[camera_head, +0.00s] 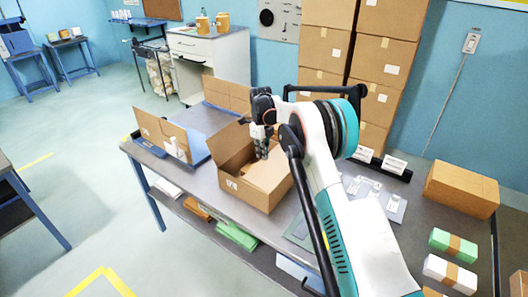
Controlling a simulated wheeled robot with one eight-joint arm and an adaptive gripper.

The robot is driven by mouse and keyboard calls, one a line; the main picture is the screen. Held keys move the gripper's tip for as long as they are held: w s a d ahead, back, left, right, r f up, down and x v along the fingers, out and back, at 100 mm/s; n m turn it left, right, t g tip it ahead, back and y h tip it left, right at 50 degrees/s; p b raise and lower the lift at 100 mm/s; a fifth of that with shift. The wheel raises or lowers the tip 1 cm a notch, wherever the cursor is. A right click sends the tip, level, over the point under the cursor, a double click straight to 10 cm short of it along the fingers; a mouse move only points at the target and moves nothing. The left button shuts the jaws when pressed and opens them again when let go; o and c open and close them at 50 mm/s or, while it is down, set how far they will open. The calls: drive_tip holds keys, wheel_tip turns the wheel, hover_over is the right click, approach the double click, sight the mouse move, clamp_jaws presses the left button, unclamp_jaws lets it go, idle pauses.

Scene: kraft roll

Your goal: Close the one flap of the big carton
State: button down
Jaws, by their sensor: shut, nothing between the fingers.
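The big carton (240,192) is a brown box in the middle of the grey workbench (205,188). A flap (229,142) stands raised along its back left side, and part of the inside is visible below it. My gripper (262,156) is shut and empty, pointing down over the carton's right part. It is to the right of the raised flap and looks apart from it. I cannot tell whether the fingertips touch the carton. My arm hides the carton's back right side.
Tall carton stacks (324,48) rise behind. To the right are a grey panel with parts (392,206), a closed box (461,188) and green and white packs (452,245).

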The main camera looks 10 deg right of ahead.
drive_tip(key=shift+f, duration=0.25)
drive_tip(key=shift+r, duration=0.2)
idle(0.4)
drive_tip(key=shift+r+p, duration=0.3)
drive_tip(key=shift+r, duration=0.45)
